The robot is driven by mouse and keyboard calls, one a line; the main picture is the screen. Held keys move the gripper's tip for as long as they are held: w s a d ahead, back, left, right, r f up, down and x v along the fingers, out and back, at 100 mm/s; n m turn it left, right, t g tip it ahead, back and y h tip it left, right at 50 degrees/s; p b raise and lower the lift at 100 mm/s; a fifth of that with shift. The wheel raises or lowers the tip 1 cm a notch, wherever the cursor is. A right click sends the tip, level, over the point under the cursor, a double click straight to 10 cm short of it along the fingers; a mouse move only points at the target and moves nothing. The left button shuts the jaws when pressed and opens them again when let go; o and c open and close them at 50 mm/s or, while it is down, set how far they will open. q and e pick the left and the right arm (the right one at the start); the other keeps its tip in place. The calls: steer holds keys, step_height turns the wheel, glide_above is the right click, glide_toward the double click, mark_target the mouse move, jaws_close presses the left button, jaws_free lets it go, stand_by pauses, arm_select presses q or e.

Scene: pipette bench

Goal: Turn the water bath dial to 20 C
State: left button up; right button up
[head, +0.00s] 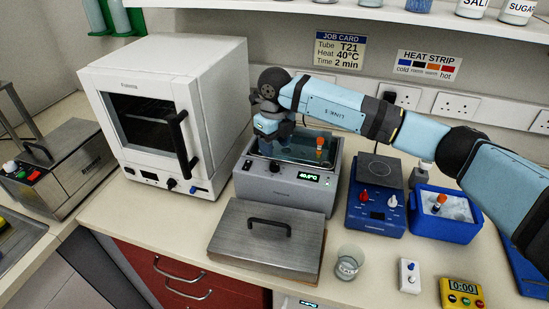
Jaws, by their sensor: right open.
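The water bath (282,192) is a grey box at the middle of the bench, with its top open and water (303,148) showing inside. My left gripper is out of view.
An orange-capped tube (320,146) stands in the bath. A metal lid (240,240) lies in front. A white oven (190,80) stands close on the left; a blue hotplate (376,215) and blue ice tub (445,228) stand right. A glass beaker (348,263) is near the front edge.

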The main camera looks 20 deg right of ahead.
mark_target(275, 163)
step_height(275, 163, down, 6)
steer(key=shift+p, duration=0.35)
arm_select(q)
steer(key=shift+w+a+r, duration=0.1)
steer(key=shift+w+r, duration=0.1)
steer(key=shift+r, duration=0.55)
arm_select(e)
steer(key=shift+c, duration=0.5)
